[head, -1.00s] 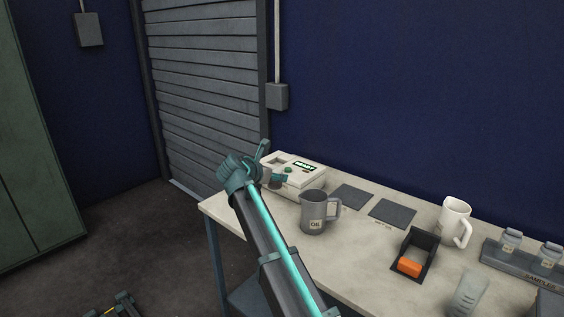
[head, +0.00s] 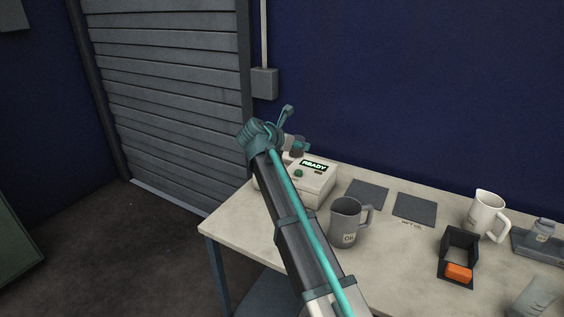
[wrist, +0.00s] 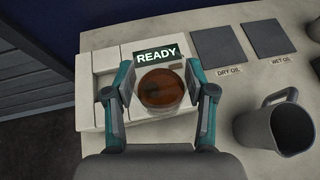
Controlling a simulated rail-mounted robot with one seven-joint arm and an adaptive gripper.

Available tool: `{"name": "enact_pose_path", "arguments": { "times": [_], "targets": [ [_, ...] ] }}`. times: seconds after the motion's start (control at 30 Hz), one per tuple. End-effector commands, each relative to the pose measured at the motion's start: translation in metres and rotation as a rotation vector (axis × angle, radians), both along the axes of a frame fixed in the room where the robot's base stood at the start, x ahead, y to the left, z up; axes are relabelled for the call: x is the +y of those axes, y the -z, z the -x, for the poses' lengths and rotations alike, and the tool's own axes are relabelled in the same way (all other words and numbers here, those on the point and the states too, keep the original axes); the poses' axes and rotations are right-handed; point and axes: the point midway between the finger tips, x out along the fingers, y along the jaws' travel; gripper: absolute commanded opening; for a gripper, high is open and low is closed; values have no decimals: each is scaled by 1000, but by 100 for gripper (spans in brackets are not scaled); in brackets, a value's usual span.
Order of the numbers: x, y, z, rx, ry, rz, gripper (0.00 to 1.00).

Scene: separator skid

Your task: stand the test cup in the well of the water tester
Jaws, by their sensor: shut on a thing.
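My gripper (wrist: 161,93) is shut on the test cup (wrist: 160,88), a clear round cup with brown liquid, seen from above between the two teal-edged fingers. The water tester (wrist: 88,110) is a white box below the cup, with a lit READY display (wrist: 157,53). In the head view the tester (head: 316,184) stands at the table's far left corner, and my gripper (head: 296,146) is above its rear part. The cup and fingers cover part of the tester's top in the wrist view. I cannot make out the well clearly, nor the cup's height above it.
A grey jug (head: 345,226) stands right of the tester, close to my arm. Two dark mats (head: 414,209) lie behind it. A white mug (head: 486,214), a black holder (head: 457,262) with an orange block, and a sample rack (head: 524,243) are farther right. A wall rises behind.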

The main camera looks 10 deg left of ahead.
Motion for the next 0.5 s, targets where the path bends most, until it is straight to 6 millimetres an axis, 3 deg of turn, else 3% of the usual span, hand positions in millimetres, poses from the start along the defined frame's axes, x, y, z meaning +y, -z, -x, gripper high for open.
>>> {"name": "enact_pose_path", "arguments": {
  "times": [0.17,0.5],
  "targets": [
    [11,7,-20,6,2,4,19],
    [46,38,-84,6,2,4,19]
  ]
}}
